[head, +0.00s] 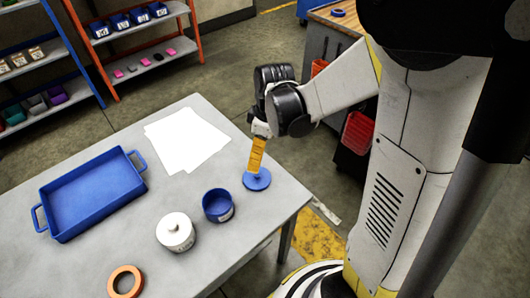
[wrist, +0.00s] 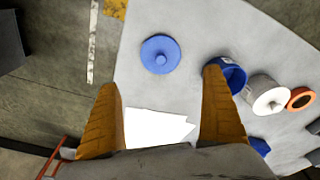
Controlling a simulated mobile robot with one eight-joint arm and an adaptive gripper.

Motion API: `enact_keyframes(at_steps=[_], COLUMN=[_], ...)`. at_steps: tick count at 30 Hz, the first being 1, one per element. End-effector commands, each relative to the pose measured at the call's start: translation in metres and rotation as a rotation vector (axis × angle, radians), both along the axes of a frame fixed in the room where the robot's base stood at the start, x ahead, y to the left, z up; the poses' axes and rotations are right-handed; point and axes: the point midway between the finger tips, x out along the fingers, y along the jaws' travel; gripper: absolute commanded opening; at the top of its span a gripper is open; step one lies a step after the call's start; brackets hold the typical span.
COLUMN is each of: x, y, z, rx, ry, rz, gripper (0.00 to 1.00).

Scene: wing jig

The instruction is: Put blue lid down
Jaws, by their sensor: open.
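The blue lid (head: 257,180) lies flat on the grey table near its right edge, knob up. In the wrist view the lid (wrist: 160,55) shows whole, with bare table around it, beyond my fingertips. My gripper (head: 256,152) is over the lid, its orange fingers pointing down. In the wrist view my gripper (wrist: 160,85) is open, with a wide gap and nothing between the fingers. In the head view the fingers overlap the lid's knob, so the exact gap there is hard to tell. The open blue pot (head: 218,205) stands just left of the lid.
A white lidded pot (head: 176,232), an orange ring (head: 125,282), a blue tray (head: 92,198) with handles and white paper sheets (head: 187,138) are on the table (head: 215,266). Shelves with bins (head: 140,17) stand behind. The lid is close to the table's right edge.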

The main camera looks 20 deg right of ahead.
Motion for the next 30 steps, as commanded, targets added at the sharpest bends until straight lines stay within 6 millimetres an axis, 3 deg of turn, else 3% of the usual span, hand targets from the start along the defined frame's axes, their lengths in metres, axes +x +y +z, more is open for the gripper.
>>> enact_keyframes(at_steps=[9, 13, 21, 30], x=[-0.048, -0.075, -0.111, -0.116], y=[0.007, 0.009, 0.011, 0.012], z=[0.094, 0.121, 0.143, 0.146], rx=[0.03, 0.082, 0.197, 0.224], ry=[-0.201, -0.297, -0.426, -0.448], rz=[-0.388, -0.561, -0.799, -0.841], gripper=[0.96, 0.96, 0.96, 0.96])
